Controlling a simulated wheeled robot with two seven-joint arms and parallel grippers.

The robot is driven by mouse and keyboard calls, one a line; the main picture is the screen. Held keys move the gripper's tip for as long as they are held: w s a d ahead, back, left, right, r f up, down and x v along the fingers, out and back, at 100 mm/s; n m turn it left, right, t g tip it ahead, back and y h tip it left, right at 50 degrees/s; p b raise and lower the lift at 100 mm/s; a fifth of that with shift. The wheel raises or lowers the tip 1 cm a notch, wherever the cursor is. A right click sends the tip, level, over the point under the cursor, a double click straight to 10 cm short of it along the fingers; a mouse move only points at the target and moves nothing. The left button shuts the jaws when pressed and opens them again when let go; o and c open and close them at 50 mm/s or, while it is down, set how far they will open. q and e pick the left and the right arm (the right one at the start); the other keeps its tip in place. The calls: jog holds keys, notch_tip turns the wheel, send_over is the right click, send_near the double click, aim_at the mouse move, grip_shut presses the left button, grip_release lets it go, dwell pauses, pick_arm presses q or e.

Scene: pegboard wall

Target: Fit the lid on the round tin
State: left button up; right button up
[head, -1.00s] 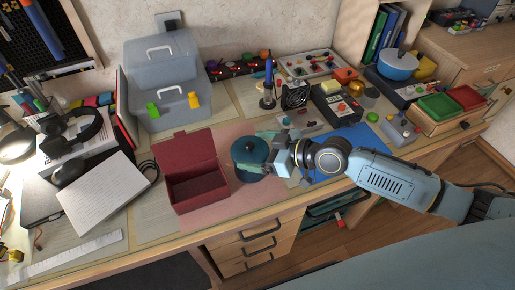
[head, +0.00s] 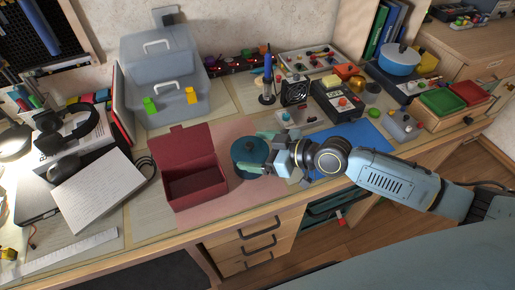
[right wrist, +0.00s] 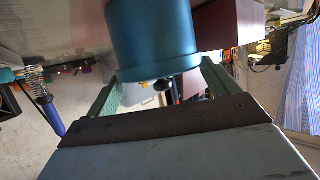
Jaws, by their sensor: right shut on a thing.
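The round teal tin (head: 246,175) stands on the pink mat, right of the dark red box. Its teal lid (head: 249,151) with a small dark knob is on top of it. My right gripper (head: 264,152) comes from the right and is shut on the lid, one green finger on each side. In the right wrist view, the lid's wider rim (right wrist: 160,70) lies against the tin's body (right wrist: 150,30), with no clear gap visible. I cannot tell how firmly it is seated. My left gripper is not in view.
The open dark red box (head: 188,175) stands close left of the tin. A small grey control box (head: 296,117) and a blue mat (head: 360,137) lie behind and right. The pink mat (head: 225,200) is clear in front, near the desk edge.

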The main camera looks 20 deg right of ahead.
jog(key=shift+d+f, duration=0.1)
jog(key=shift+f, duration=0.35)
jog(key=o, duration=0.7)
jog(key=shift+b, duration=0.3)
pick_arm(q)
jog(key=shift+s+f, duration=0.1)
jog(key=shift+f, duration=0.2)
pick_arm(e)
jog(key=shift+o, duration=0.2)
jog(key=shift+f, duration=0.1)
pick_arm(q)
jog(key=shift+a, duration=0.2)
